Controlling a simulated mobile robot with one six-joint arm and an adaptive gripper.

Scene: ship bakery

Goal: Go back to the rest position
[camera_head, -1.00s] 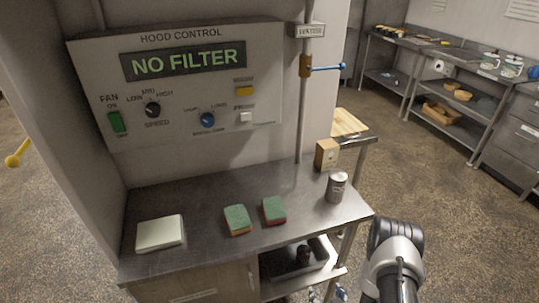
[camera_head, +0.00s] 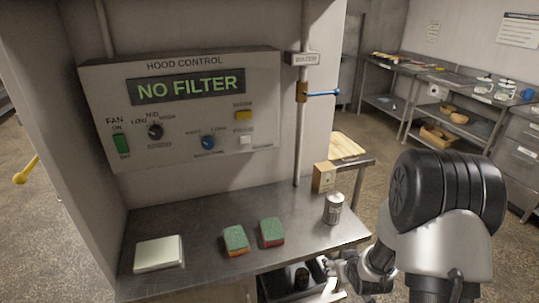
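My arm stands at the lower right of the head view, with a large black joint and grey links. What looks like my gripper (camera_head: 345,269) shows small and dark at the counter's front right corner, partly hidden by my own arm. Its fingers are too small and dark to tell whether they are open or shut, and I see nothing clearly held in it. The hood control panel (camera_head: 190,110) on the wall reads NO FILTER. Its green fan switch (camera_head: 122,143) is at the left.
The steel counter (camera_head: 205,220) holds a white block (camera_head: 158,253), two sponges (camera_head: 235,239) (camera_head: 271,232), a can (camera_head: 333,208) and a small wooden box (camera_head: 324,177). A pipe with a blue-handled valve (camera_head: 322,93) rises behind. Steel shelving (camera_head: 475,125) stands at the back right, with open floor before it.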

